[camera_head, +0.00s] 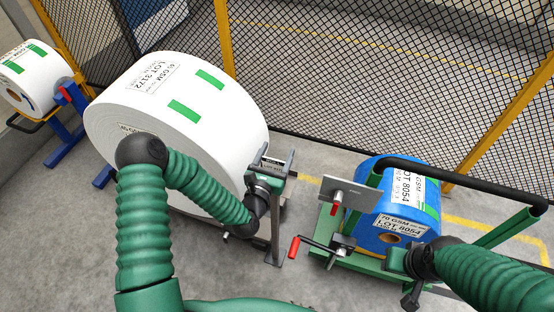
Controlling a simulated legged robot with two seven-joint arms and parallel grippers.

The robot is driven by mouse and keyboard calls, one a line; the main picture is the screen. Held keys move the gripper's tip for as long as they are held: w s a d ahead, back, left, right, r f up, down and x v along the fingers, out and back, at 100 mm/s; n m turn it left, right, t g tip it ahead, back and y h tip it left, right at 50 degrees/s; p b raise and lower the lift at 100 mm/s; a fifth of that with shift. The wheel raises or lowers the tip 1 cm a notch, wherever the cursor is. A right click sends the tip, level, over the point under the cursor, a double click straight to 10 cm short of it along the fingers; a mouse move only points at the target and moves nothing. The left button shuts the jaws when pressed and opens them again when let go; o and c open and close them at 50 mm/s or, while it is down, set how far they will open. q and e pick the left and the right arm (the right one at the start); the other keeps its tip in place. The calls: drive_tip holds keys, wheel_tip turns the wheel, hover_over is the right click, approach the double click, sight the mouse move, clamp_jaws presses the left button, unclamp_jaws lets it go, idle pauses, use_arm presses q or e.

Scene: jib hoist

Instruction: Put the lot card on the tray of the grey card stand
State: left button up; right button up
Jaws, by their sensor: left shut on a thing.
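The grey card stand (277,232) is a thin upright post with a small head at its top, beside the big white roll. My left gripper (268,181) is at that head and is shut on the lot card (271,163), a small pale plate with dark print. The card is at the level of the stand's head; the gripper hides part of the tray, so I cannot tell whether the card touches it. My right gripper (398,262) is by the lower front of the blue roll; its fingers do not show clearly.
A big white roll (222,110) labelled LOT 3172 stands left of the stand. A blue roll (385,188) labelled LOT 8054 sits on a green cart with a black handle (480,180) and red-gripped crank (294,247). A mesh fence (340,70) closes the back.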

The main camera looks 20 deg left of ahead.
sight(275, 167)
use_arm(q)
drive_tip(key=shift+d+f, duration=0.2)
drive_tip(key=shift+f, duration=1.35)
drive_tip(key=o, duration=1.9)
drive_tip(key=shift+f, duration=0.1)
drive_tip(key=shift+s, duration=0.1)
